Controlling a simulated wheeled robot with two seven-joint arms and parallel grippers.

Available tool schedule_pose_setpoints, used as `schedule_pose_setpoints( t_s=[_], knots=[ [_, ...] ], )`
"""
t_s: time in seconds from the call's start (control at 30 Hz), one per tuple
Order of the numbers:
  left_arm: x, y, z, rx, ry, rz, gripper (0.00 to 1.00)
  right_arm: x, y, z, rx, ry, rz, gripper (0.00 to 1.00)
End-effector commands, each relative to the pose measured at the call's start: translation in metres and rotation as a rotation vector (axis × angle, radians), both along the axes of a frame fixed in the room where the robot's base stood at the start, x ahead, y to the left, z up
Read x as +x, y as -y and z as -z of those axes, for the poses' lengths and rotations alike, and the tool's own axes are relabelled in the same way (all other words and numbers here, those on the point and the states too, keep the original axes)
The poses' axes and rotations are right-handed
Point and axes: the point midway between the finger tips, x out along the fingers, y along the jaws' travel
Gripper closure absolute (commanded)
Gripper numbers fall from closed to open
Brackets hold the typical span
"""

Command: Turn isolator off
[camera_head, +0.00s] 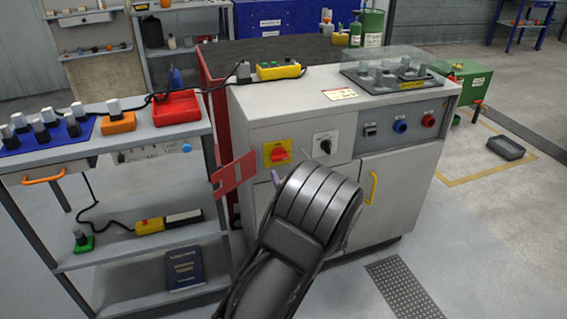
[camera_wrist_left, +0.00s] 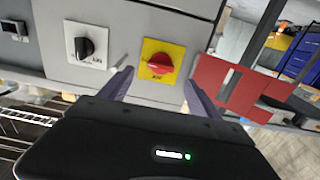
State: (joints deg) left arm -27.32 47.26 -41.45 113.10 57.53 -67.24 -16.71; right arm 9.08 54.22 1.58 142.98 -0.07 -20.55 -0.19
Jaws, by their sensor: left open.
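The isolator is a red rotary knob (camera_head: 279,155) on a yellow square plate (camera_head: 269,147), on the front of the grey cabinet (camera_head: 300,110). Its knob (camera_wrist_left: 160,63) looks roughly horizontal in the left wrist view, which is upside down relative to the head view. My left gripper (camera_wrist_left: 158,79) is open, with one purple finger on each side of the knob in that picture. The fingers look apart from the knob, and I cannot tell how far short they stop. In the head view, my left arm hides most of the gripper. My right gripper is not in view.
A black rotary switch (camera_head: 326,144) on a white plate sits right of the isolator. A red slotted plate (camera_head: 233,174) sticks out at left. A yellow handle (camera_head: 373,188) is on the cabinet door.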

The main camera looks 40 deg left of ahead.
Motion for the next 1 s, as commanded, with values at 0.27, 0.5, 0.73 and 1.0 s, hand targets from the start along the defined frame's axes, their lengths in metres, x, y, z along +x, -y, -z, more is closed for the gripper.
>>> schedule_pose_setpoints(
  t_s=[0.27, 0.5, 0.73, 1.0],
  knots=[
    [0.023, -0.036, 0.001, 0.002, 0.0, -0.002, 0.28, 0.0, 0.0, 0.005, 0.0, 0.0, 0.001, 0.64],
    [0.036, -0.054, 0.0, 0.002, -0.001, -0.001, 0.28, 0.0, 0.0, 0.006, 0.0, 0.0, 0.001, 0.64],
    [0.036, -0.054, 0.0, 0.002, -0.001, -0.001, 0.28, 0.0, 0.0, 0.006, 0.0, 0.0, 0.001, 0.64],
    [0.036, -0.054, 0.0, 0.001, -0.002, -0.001, 0.48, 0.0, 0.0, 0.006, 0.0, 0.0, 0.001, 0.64]
  ],
)
